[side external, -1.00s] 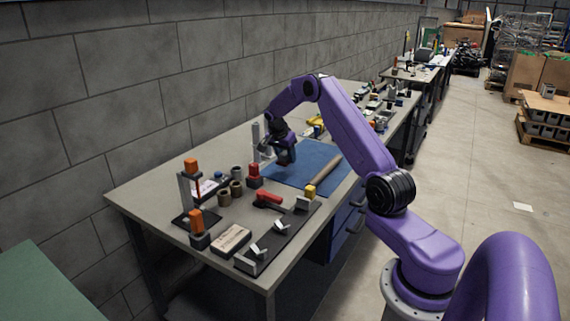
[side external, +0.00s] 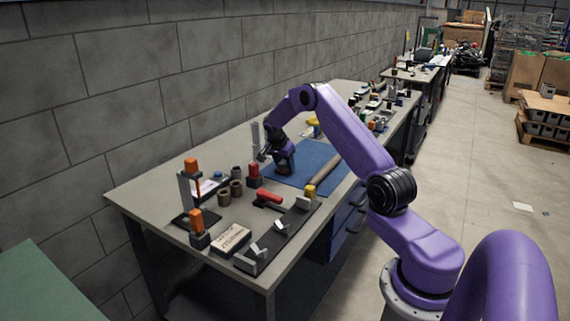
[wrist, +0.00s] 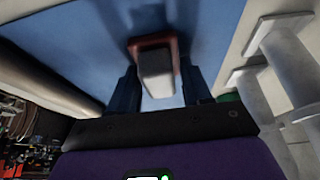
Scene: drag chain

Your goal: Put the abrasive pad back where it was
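The block that looks like the abrasive pad, with a pale grey body and a dark red-brown far edge (wrist: 157,66), sits between my gripper's fingers in the wrist view, over the blue mat (wrist: 85,35). My gripper (wrist: 158,78) has one dark finger on each side of it. I cannot tell whether the fingers press on it or whether it touches the mat. In the side view my gripper (side external: 285,170) points down, low over the left part of the blue mat (side external: 315,157), and hides the pad there.
A grey upright post (side external: 255,136) stands close to the left of my gripper. A red-topped block (side external: 254,172), brown rolls (side external: 224,197) and a red-handled tool (side external: 269,197) are nearer the front. A brown rod (side external: 326,169) lies on the mat's right part.

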